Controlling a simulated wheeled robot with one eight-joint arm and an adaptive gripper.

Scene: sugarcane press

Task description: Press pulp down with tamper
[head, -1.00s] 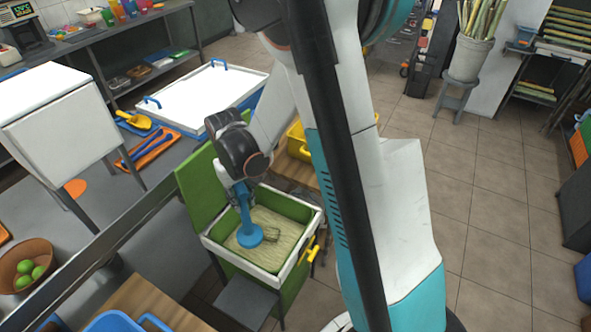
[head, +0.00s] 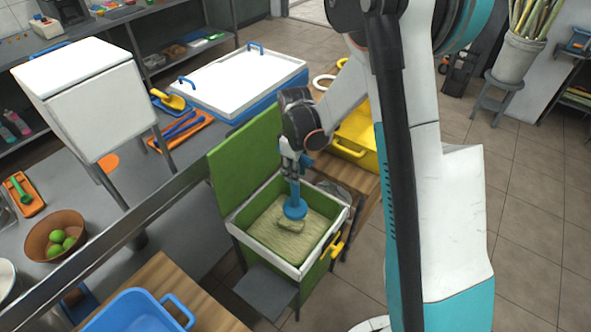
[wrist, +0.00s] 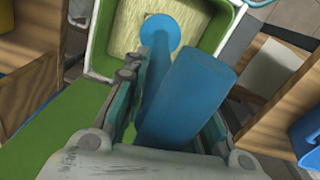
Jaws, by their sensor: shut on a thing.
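The blue tamper (head: 295,205) hangs upright from my gripper (head: 295,165), with its round foot over the pulp bin. My gripper is shut on its thick handle, which shows large in the wrist view (wrist: 200,95). The straw-coloured pulp (head: 275,240) lies in the green bin (head: 237,218) with a pale rim. A small raised lump of pulp (head: 290,226) sits just in front of the tamper foot. I cannot tell whether the foot touches the pulp.
The bin's green lid (head: 243,165) stands open behind it. A yellow handle (head: 337,246) sticks out on the bin's right. A grey step (head: 265,290) is in front. A yellow tub (head: 360,135) is behind right, and a blue tub (head: 135,312) front left.

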